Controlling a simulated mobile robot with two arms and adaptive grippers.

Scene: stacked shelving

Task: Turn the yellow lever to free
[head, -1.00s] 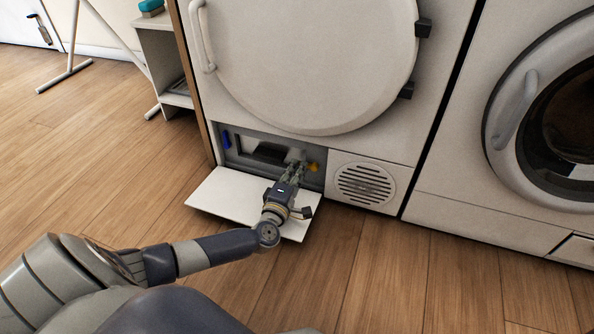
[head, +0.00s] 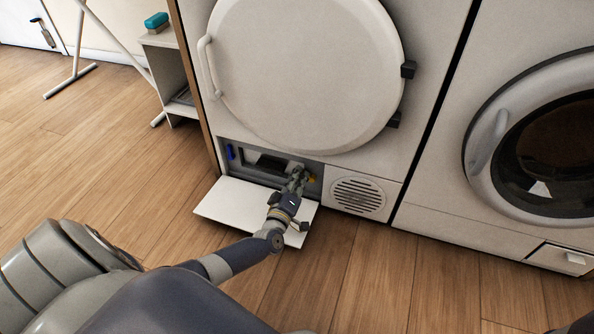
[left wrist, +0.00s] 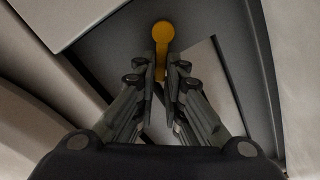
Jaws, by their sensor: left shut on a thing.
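The yellow lever (left wrist: 163,33) shows in the left wrist view, its round end at the top and its arm running down between my fingers. In the head view only a small bit of the yellow lever (head: 311,178) shows beside my fingers. My left gripper (left wrist: 160,82) is shut on the lever's arm. In the head view my left gripper (head: 297,174) reaches into the low recess (head: 234,171) of the machine. The lever's lower part is hidden between the fingers. My right gripper is not in view.
The white flap (head: 228,203) lies folded down in front of the recess, under my left arm. A blue part (head: 230,152) sits at the recess's left end. A round vent grille (head: 358,195) is to the right. The large round door (head: 305,75) above is shut.

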